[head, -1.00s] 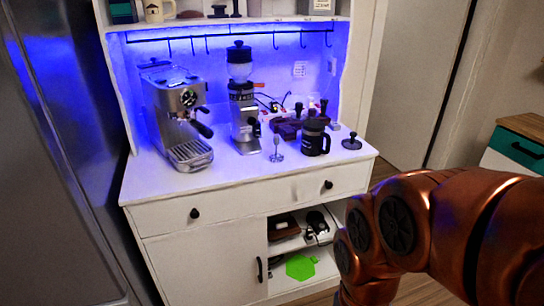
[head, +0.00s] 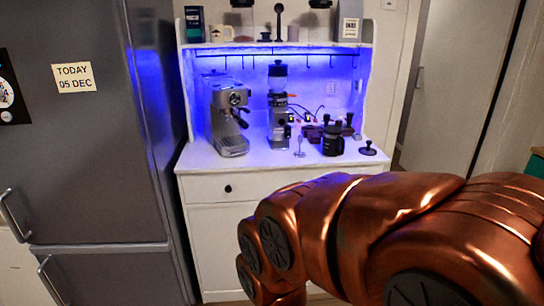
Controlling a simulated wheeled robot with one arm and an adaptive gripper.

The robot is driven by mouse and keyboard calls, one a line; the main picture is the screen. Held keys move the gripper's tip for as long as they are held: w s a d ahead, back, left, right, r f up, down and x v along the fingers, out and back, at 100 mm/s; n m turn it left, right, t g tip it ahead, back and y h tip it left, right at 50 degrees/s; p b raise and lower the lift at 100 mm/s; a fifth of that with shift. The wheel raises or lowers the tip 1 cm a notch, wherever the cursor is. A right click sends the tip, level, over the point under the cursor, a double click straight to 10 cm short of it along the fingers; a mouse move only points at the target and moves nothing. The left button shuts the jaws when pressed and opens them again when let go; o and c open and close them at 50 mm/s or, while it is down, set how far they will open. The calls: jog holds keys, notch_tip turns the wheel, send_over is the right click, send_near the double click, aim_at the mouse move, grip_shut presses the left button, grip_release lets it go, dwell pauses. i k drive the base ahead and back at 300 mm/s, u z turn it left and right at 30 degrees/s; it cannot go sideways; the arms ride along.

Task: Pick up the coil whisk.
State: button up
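A small, slender silver tool (head: 299,147), which looks like the coil whisk, stands upright on the white cabinet counter (head: 250,161) in the head view. It is between the grinder (head: 279,118) and the black jug (head: 333,141), apart from both. It is too small here to make out a coil. My copper arm crosses the lower right of the view, in front of the cabinet. My gripper is out of view.
An espresso machine (head: 228,118) stands left of the grinder. A black tamper (head: 368,149) is near the counter's right end. A grey fridge (head: 90,140) flanks the cabinet on the left. A shelf (head: 270,45) with jars and cups runs above. The front counter strip is clear.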

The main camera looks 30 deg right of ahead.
aim_at(300, 138)
jog(key=u, duration=0.4)
jog(key=i, duration=1.3)
jog(key=z, duration=0.6)
